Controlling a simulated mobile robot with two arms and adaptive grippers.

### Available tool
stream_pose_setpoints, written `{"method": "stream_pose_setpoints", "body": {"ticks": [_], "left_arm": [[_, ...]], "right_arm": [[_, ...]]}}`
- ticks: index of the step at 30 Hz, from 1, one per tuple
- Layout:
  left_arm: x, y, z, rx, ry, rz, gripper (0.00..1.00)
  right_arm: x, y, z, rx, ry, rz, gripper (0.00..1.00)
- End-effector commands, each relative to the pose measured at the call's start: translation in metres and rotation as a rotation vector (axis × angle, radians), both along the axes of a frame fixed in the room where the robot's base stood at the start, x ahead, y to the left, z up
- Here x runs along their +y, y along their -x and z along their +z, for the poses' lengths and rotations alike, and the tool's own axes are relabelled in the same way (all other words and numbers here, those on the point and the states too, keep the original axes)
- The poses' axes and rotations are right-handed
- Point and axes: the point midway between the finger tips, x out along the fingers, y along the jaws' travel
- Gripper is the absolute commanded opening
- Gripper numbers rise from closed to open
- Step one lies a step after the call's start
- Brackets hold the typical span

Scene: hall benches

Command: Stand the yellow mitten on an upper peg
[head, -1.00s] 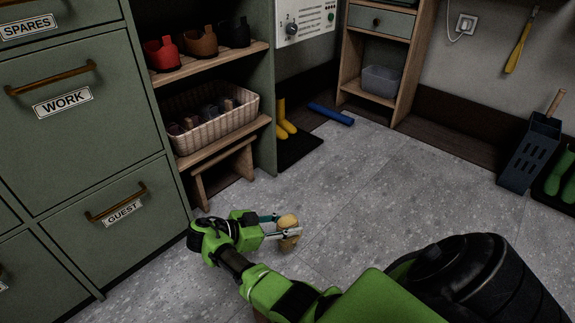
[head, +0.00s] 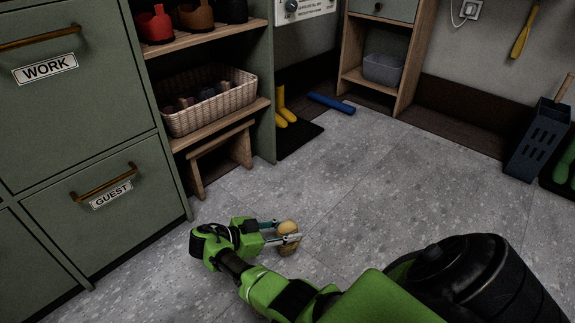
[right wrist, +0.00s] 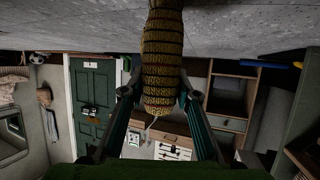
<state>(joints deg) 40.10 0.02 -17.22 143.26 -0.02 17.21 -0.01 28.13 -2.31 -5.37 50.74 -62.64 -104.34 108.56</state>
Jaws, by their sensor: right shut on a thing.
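The yellow mitten (head: 289,229) is held in my right gripper (head: 286,233), over the grey floor in the lower middle of the head view. In the right wrist view the mitten (right wrist: 161,65) is a ribbed, knitted yellow-brown roll between the two fingers (right wrist: 157,92). The fingers are shut on its sides, and its far part runs out of the top of the picture. I cannot make out an upper peg in either view. My left gripper is not in view.
Green drawers (head: 90,130) stand at left, next to shelves with a wicker basket (head: 210,108). Yellow boots (head: 284,108) on a dark mat and a blue roll (head: 331,104) lie behind. A dark slotted bin (head: 537,145) stands right. The middle floor is clear.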

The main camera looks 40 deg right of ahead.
Motion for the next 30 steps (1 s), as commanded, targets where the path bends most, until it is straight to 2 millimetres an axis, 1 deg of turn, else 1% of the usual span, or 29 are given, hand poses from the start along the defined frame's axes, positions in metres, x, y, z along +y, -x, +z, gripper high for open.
{"method": "stream_pose_setpoints", "body": {"ticks": [5,10,11,12,13,22,25,29,30], "left_arm": [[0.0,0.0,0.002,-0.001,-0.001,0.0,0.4],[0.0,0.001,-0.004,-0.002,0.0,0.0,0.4],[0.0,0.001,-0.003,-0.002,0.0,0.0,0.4],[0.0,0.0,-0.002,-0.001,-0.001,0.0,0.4],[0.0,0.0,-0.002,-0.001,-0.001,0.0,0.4],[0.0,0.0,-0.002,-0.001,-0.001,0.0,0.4],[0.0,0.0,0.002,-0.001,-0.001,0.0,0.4],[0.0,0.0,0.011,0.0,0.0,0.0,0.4],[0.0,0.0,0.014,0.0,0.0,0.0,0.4]], "right_arm": [[0.0,-0.001,0.002,-0.002,-0.001,0.001,0.09],[0.0,0.0,-0.004,-0.001,0.0,0.001,0.09],[0.0,-0.001,-0.003,-0.002,-0.001,0.001,0.34],[0.0,0.0,-0.002,-0.002,-0.001,0.001,0.45],[0.0,0.0,-0.002,-0.002,-0.001,0.001,0.46],[0.0,0.0,-0.002,-0.002,-0.001,0.001,0.46],[0.001,-0.001,0.0,-0.001,-0.001,0.001,0.46],[0.017,-0.006,0.009,-0.002,-0.002,0.001,0.46],[0.025,-0.008,0.012,-0.001,-0.003,0.003,0.46]]}}
